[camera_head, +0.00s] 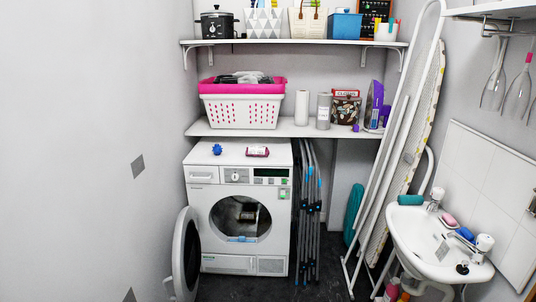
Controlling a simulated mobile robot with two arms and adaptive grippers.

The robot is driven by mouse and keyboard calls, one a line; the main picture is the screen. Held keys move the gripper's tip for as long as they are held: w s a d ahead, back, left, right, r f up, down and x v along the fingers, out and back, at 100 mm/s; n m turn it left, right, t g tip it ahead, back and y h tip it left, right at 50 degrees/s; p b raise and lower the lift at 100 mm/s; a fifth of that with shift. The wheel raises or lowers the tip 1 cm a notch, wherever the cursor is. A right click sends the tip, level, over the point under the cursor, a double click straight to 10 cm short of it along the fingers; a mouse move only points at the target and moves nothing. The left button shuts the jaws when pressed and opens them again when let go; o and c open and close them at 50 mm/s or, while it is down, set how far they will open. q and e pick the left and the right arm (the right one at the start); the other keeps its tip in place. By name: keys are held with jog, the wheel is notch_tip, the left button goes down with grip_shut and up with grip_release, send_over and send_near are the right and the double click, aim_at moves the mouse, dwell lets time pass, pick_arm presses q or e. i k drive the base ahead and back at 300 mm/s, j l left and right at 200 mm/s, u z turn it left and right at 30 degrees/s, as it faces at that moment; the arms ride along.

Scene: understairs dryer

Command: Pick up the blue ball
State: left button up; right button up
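The blue ball (217,149) is small and spiky. It sits on the white top of the dryer (203,260), left of the middle. A small dark pink item lies to its right on the same top. Neither of my grippers shows in the head view, so I cannot see where they are relative to the ball. Nothing covers the ball.
The dryer's round door (186,255) stands open at the left. A shelf (290,130) with a laundry basket (240,109) hangs above the dryer. A folded rack (308,215) stands right of it. A sink (415,240) and ironing board (411,150) are at the right.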

aim_at(217, 149)
jog(key=i+u, duration=0.1)
jog(key=i, duration=0.55)
jog(key=i+l, duration=0.15)
jog(key=i, duration=0.55)
jog(key=i+u, duration=0.15)
jog(key=i, duration=0.5)
